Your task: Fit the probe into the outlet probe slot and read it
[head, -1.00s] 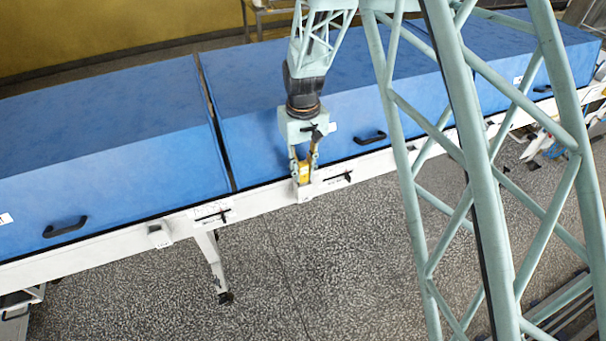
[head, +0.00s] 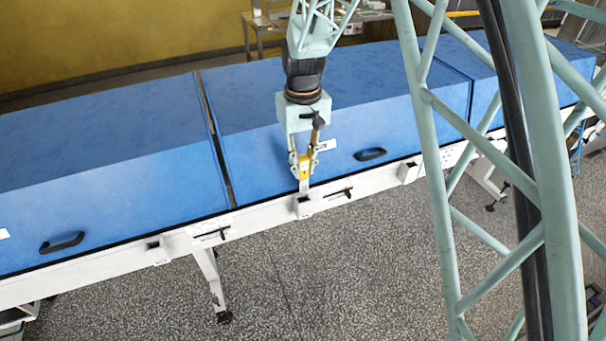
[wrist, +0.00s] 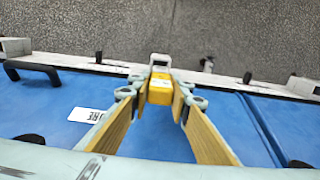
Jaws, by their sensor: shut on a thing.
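My gripper (head: 303,167) is shut on the yellow probe (head: 304,172), which hangs upright with a grey lower end. In the wrist view the yellow body of the probe (wrist: 160,90) sits between the fingertips (wrist: 160,95). Right below it, a small white slot box (head: 303,208) is fixed to the front rail. In the wrist view this slot box (wrist: 160,60) shows just past the probe, with a dark opening. I cannot tell whether the probe's tip touches or enters it. No reading is visible.
Similar boxes sit on the white rail (head: 110,268) to the left (head: 156,250) and right (head: 408,171). Black levers (head: 211,235) and (head: 337,194) flank the middle box. Blue covers (head: 100,130) with black handles (head: 370,154) stand behind. The floor in front is clear.

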